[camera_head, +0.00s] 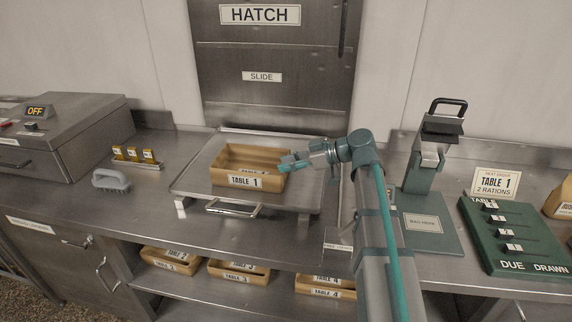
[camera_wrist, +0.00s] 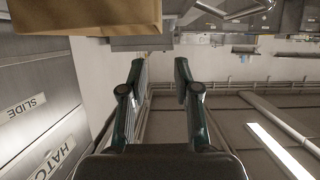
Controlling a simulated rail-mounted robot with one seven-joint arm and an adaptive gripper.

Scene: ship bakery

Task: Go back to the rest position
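My gripper (camera_head: 288,162) is at the end of my arm, which reaches in from the lower right in the head view. Its fingers lie across the right end of the TABLE 1 box (camera_head: 243,181) in that view; whether they touch it I cannot tell. In the wrist view my gripper (camera_wrist: 160,72) has its two fingers apart with nothing between them. A brown box wall (camera_wrist: 85,15) shows at the top left there, outside the fingers. The TABLE 1 box sits on a metal tray (camera_head: 197,178) in front of the closed hatch (camera_head: 270,100).
A bagging stand (camera_head: 425,180) and a green DUE/DRAWN board (camera_head: 515,240) stand right of my arm. A grey brush (camera_head: 110,180), yellow blocks (camera_head: 134,154) and a metal unit marked OFF (camera_head: 75,135) are at left. Labelled boxes (camera_head: 238,272) fill the lower shelf.

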